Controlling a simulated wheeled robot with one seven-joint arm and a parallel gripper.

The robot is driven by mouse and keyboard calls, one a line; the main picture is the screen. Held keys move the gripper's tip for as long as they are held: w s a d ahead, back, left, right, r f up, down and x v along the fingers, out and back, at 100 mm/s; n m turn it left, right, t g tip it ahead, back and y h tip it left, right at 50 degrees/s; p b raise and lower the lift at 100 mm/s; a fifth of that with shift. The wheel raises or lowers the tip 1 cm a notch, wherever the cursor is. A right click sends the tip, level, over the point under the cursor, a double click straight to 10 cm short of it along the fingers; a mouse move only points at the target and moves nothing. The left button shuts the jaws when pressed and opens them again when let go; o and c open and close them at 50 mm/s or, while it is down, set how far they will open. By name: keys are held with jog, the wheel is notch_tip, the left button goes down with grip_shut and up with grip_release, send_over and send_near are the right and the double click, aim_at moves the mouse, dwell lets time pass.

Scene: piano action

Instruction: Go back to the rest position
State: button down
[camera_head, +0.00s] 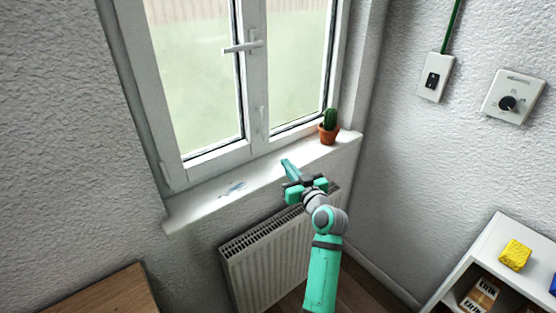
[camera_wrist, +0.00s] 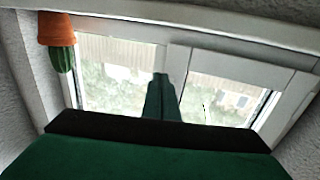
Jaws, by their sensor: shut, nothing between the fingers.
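My gripper (camera_head: 291,170) is in front of the window sill (camera_head: 200,207), above the radiator, in the head view. Its green fingers are shut with nothing between them. The fingers also show in the wrist view (camera_wrist: 162,98), pressed together and pointing toward the window. My green and grey arm reaches up to it from the lower middle of the head view.
A potted cactus (camera_head: 328,126) stands at the sill's right end. The window (camera_head: 258,75) is behind the sill, and a radiator (camera_head: 265,265) is below. A white shelf (camera_head: 470,250) stands lower right, a wooden surface (camera_head: 105,292) lower left.

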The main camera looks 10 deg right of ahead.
jog(key=s+a+f+m+h, duration=0.1)
jog(key=s+a+f, duration=0.2)
jog(key=s+f, duration=0.35)
jog(key=s+a+f+m+h, duration=0.2)
jog(key=s+f, duration=0.2)
jog(key=f, duration=0.6)
jog(key=s+a+f+m+g+h, duration=0.1)
jog(key=s+a+f, duration=0.2)
jog(key=s+f, duration=0.35)
jog(key=s+a+f+g+h, duration=0.1)
jog(key=s+a+f, duration=0.25)
jog(key=s, duration=0.55)
jog(key=s+a+f, duration=0.1)
jog(key=s+a, duration=0.1)
jog(key=s, duration=0.7)
jog(key=s+a, duration=0.2)
jog(key=s, duration=0.7)
jog(key=s+a+r, duration=0.1)
jog(key=s+r, duration=0.3)
jog(key=s, duration=0.3)
jog(key=s+a+r+n+y, duration=0.1)
jog(key=s+r, duration=0.3)
jog(key=s, duration=0.4)
jog(key=shift+a+n, duration=0.3)
